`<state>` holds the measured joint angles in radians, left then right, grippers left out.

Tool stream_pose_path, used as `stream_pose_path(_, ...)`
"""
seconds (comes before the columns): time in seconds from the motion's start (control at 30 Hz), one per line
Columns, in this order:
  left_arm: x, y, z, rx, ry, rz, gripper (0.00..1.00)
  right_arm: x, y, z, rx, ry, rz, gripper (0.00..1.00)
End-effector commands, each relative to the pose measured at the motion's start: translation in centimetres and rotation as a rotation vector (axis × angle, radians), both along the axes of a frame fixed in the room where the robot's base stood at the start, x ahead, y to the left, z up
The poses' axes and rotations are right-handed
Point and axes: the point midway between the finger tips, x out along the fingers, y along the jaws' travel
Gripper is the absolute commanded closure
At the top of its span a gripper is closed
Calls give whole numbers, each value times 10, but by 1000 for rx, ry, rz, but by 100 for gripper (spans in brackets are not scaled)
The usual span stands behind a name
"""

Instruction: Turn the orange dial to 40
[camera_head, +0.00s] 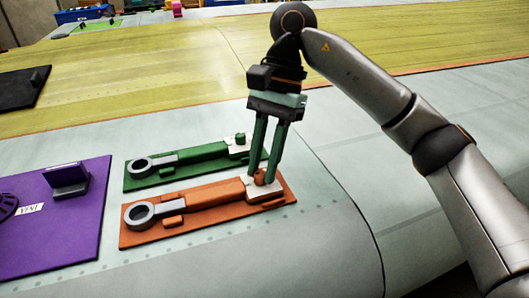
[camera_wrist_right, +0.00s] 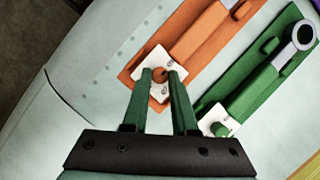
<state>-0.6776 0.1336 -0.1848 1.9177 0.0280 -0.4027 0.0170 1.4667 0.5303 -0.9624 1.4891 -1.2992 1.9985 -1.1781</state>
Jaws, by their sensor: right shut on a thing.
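The orange dial (camera_head: 260,176) is a small knob on a white plate at the right end of the orange torque-wrench-like fixture (camera_head: 190,212). My right gripper (camera_head: 264,180) points down with its two green fingers on either side of the dial and is shut on it. In the right wrist view the dial (camera_wrist_right: 158,75) shows between the fingertips (camera_wrist_right: 161,78), over the white plate (camera_wrist_right: 152,88). Marks on the plate are too small to read, so the dial's setting cannot be told. My left gripper is not in view.
A green fixture (camera_head: 185,165) with a green knob (camera_head: 240,138) lies just behind the orange one. A purple board (camera_head: 60,235) is at the left and a black plate (camera_head: 22,88) at the far left. The pale wing surface right of the fixtures is clear.

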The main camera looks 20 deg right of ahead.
Motion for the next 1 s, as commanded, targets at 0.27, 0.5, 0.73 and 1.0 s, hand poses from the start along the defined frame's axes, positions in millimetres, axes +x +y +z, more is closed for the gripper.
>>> stream_pose_path(0.27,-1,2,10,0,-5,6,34,1,1,1,-1,0,111,100)
stream_pose_path(0.5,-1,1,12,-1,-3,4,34,1,1,0,0,-1,139,100)
stream_pose_path(0.73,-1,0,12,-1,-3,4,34,1,1,-1,-1,-1,141,100)
stream_pose_path(1.0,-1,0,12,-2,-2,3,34,1,1,0,-1,0,140,56)
